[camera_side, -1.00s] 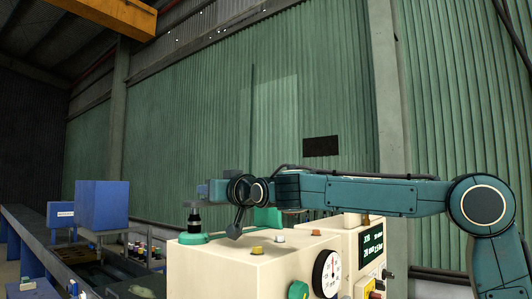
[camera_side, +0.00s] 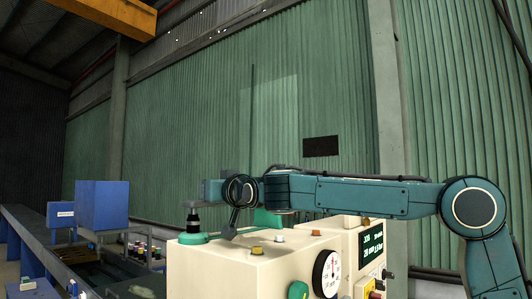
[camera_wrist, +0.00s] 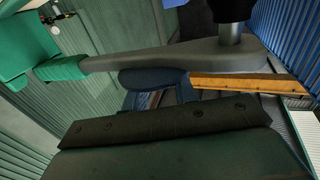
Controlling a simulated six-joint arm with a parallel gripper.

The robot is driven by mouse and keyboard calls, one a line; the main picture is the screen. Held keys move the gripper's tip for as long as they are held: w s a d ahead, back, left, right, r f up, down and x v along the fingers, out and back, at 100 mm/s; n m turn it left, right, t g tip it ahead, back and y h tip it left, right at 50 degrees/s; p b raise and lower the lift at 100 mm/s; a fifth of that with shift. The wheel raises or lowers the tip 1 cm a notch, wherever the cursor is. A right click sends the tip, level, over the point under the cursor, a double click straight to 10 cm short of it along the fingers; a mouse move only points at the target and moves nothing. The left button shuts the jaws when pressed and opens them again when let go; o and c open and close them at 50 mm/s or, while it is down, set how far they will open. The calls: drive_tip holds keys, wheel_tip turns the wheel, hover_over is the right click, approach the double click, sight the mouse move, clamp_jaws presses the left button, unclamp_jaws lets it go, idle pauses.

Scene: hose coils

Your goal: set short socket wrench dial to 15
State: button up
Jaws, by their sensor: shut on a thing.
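The cream machine (camera_side: 215,272) fills the lower middle of the side view. A short black and grey upright piece (camera_side: 193,221) stands on a green round base (camera_side: 194,239) at its top left. My gripper (camera_side: 194,204) is shut at the top of this piece; the fingertips are small and partly hidden. A round white and black dial (camera_side: 327,273) with a red mark is on the machine's front; its numbers are too small to read. In the wrist view a grey bar (camera_wrist: 165,62) has a green grip (camera_wrist: 62,68). I cannot tell which part is the short socket wrench.
Blue boxes (camera_side: 103,207) and a bench with small items lie to the left.

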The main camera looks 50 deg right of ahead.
drive_tip(key=shift+r+m+g+h, duration=0.1)
drive_tip(key=shift+m+g+h, duration=0.6)
drive_tip(key=shift+m+h, duration=0.65)
drive_tip(key=shift+n+h, duration=0.25)
drive_tip(key=o, duration=0.8)
drive_tip(key=shift+o, duration=0.2)
drive_tip(key=v, duration=1.4)
drive_tip(key=shift+d, duration=0.1)
